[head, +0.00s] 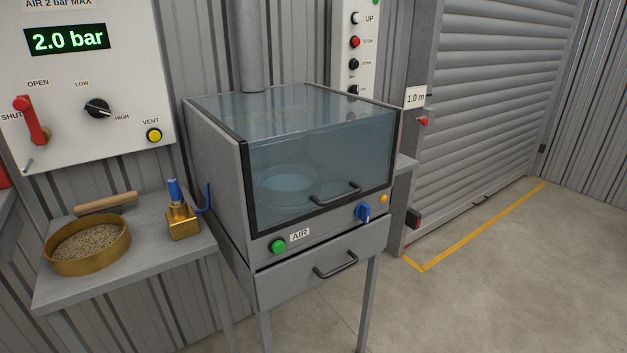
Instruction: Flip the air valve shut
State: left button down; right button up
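The air valve (30,121) is a red lever on a brass pivot at the left of the white wall panel (130,85) in the head view. Its handle points up from the pivot with a lean to the left, its tip below the OPEN label and just above and right of the SHUT label. The panel's green display (67,39) reads 2.0 bar. Neither of my grippers is in view.
A LOW/HIGH knob (97,108) and a yellow VENT button (154,135) share the panel. Below, a bench (150,235) bears a brass sieve (87,246) and a blue-handled brass fitting (182,215). A glass-fronted cabinet (215,160) stands to the right.

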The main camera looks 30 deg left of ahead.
aim_at(22, 103)
jog(key=u, duration=2.55)
jog(key=i+l, duration=0.05)
jog(key=l, duration=0.05)
